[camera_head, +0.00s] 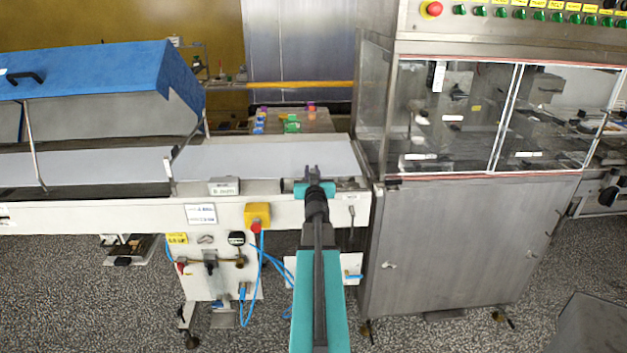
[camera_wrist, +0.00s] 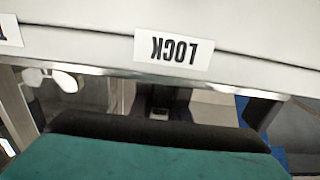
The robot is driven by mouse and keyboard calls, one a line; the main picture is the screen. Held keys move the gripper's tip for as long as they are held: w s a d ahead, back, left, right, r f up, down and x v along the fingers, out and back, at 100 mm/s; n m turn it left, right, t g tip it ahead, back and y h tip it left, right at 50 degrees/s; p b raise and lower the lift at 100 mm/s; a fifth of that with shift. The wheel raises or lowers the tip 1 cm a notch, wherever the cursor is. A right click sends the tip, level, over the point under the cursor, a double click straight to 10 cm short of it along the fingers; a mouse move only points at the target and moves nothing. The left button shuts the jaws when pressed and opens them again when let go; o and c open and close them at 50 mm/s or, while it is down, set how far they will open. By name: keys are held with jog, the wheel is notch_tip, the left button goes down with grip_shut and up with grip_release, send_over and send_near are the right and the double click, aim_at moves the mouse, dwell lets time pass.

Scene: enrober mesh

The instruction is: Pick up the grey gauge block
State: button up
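A small pale grey block with a printed label (camera_head: 224,187) sits on the front ledge of the conveyor, left of my arm; it looks like the grey gauge block, though I cannot be sure. My gripper (camera_head: 313,172) is over the front edge of the conveyor, to the right of that block and apart from it. Its two dark prongs show a small gap with nothing seen between them. In the wrist view, my teal wrist part fills the bottom, and the block cannot be made out.
A LOCK label (camera_wrist: 174,51) shows upside down on a pale panel close in the wrist view. A yellow box with a red button (camera_head: 257,216) is on the conveyor front. The blue-lidded hood (camera_head: 110,70) stands left, the glazed cabinet (camera_head: 470,240) right. The belt (camera_head: 260,160) is bare.

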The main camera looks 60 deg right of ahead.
grip_shut()
jog(key=shift+r, duration=0.15)
jog(key=shift+r+p, duration=1.05)
jog(key=shift+r, duration=0.05)
jog(key=shift+r+p, duration=0.8)
jog(key=shift+r, duration=0.15)
jog(key=s+p, duration=0.5)
jog(key=s, duration=1.1)
jog(key=shift+d+r, duration=0.15)
jog(key=shift+r, duration=0.2)
jog(key=shift+w, duration=0.1)
